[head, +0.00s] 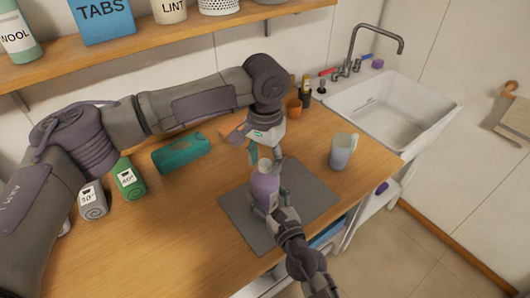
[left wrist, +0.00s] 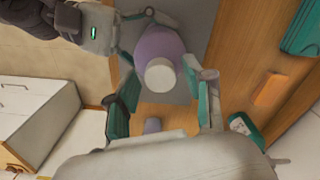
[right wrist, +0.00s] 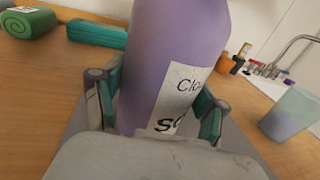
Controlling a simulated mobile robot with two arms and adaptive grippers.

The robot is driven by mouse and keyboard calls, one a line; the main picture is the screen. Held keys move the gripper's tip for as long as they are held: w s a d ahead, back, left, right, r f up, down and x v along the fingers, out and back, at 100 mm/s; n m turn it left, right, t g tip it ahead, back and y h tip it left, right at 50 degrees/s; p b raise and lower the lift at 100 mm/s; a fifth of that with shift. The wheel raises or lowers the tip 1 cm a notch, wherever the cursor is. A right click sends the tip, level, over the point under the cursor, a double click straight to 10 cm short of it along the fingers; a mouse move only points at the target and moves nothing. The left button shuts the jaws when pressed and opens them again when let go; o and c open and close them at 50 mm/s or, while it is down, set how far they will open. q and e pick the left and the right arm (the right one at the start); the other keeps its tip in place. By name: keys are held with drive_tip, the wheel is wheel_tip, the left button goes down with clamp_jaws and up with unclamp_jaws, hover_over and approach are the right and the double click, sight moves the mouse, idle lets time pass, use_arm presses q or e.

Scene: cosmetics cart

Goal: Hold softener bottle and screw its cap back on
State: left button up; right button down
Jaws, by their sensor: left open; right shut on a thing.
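The purple softener bottle (head: 265,188) stands upright over the grey mat. My right gripper (head: 271,207) is shut around its body; in the right wrist view, the bottle (right wrist: 165,60) with its white label sits between the fingers. The bottle's round white top (left wrist: 160,75) shows in the left wrist view; I cannot tell whether this is the cap or the open neck. My left gripper (head: 264,154) is open just above the bottle, its fingers spread apart in the left wrist view (left wrist: 163,105). No separate cap is clearly visible.
A pale cup (head: 343,152) stands right of the grey mat (head: 305,205). The sink (head: 390,105) is at right.

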use_arm(q)
clamp_jaws()
drive_tip(key=m, duration=0.5)
drive_tip(key=shift+o, duration=0.9)
unclamp_jaws()
drive_tip(key=shift+r, duration=0.1)
wheel_tip(320, 180, up, 12)
use_arm(e)
unclamp_jaws()
